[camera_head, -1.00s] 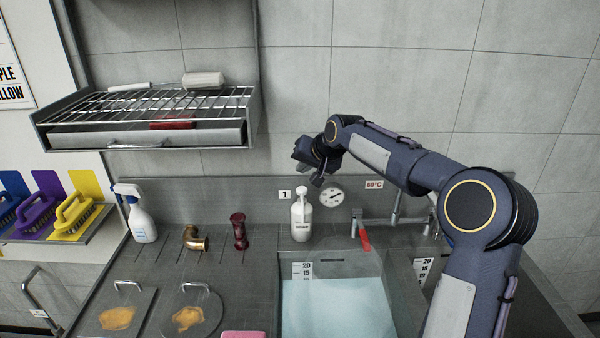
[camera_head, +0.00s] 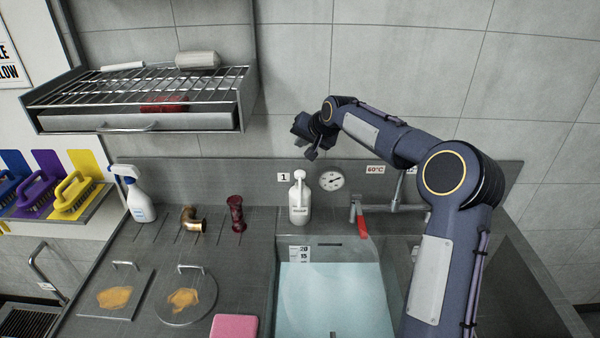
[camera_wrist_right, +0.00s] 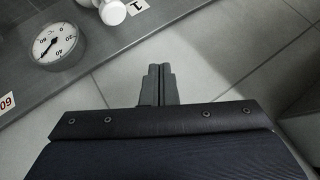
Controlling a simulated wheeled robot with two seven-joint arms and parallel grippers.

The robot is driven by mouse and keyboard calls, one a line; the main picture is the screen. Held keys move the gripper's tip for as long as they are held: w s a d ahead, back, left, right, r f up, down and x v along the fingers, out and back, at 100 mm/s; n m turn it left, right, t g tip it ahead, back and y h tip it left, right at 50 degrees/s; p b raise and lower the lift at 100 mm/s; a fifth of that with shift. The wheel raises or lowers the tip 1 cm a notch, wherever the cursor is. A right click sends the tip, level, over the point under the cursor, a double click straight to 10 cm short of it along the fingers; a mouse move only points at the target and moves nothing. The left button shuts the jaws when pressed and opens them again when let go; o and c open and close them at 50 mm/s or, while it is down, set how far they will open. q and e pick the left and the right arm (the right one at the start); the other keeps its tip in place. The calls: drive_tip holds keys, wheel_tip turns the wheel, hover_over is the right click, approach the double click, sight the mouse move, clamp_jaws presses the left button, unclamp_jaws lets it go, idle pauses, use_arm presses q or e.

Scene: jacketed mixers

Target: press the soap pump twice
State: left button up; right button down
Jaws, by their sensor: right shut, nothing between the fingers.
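The soap pump (camera_head: 299,202) is a white bottle with a white pump head, standing upright on the steel counter behind the sink, by the tag marked 1. In the right wrist view, a white rounded part (camera_wrist_right: 112,12), seemingly of the pump, shows at the top edge, cut off by the frame. My right gripper (camera_head: 311,153) is above and slightly right of the pump head, apart from it. In the right wrist view its fingers (camera_wrist_right: 157,84) are together with nothing between them. My left gripper is in neither view.
A round gauge (camera_head: 332,180) and a red-handled tap (camera_head: 362,222) are right of the pump. The water-filled sink (camera_head: 284,300) lies in front. A wire rack (camera_head: 150,90) hangs upper left. A spray bottle (camera_head: 137,200), brass elbow (camera_head: 192,218) and dark red fitting (camera_head: 236,213) stand left.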

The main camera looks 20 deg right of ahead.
drive_tip(key=b, duration=0.2)
hover_over(299, 172)
drive_tip(key=s, duration=0.1)
drive_tip(key=f, duration=0.6)
drive_tip(key=shift+s+d+f, duration=0.15)
drive_tip(key=shift+d, duration=0.05)
drive_tip(key=shift+f, duration=0.5)
idle(1.0)
drive_tip(key=shift+f+b, duration=0.4)
drive_tip(key=shift+b, duration=0.2)
drive_tip(key=shift+s+f+b, duration=0.1)
drive_tip(key=shift+f+b, duration=0.7)
drive_tip(key=shift+f, duration=0.3)
idle(0.5)
idle(0.3)
drive_tip(key=shift+r+p, duration=0.7)
drive_tip(key=shift+r, duration=0.7)
drive_tip(key=shift+r, duration=0.1)
